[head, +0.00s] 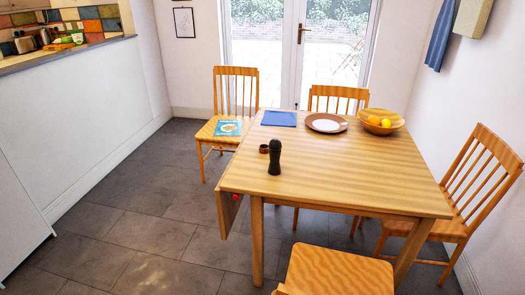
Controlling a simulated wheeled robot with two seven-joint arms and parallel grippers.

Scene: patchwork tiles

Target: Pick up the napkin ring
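A small dark brown ring, which looks like the napkin ring (264,149), lies on the wooden table (340,170) near its left edge. It is just behind and left of a dark pepper mill (274,157) that stands upright. A small gap seems to separate the two. Neither of my grippers shows in the head view.
A folded blue cloth (279,118), a plate on a brown mat (326,123) and a wooden bowl with yellow fruit (382,122) are at the table's far side. Several wooden chairs surround it; one (338,272) is at the front. The floor (150,215) on the left is clear.

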